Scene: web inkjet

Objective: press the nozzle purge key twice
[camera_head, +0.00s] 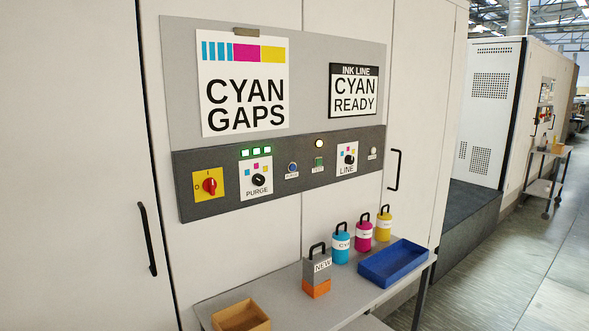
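The dark control strip (225,206) runs across the grey panel on the machine front. A blue round button (292,167) sits right of the black PURGE selector knob (258,180); the small label under the button is hard to read. A green button (319,161) sits right of it, its label also too small to read. I cannot tell for certain which button is the nozzle purge key. Neither of my grippers is in view.
A red rotary switch (209,185), LINE selector (348,160) and white button (373,153) share the strip. Signs read CYAN GAPS (245,103) and CYAN READY (354,94).

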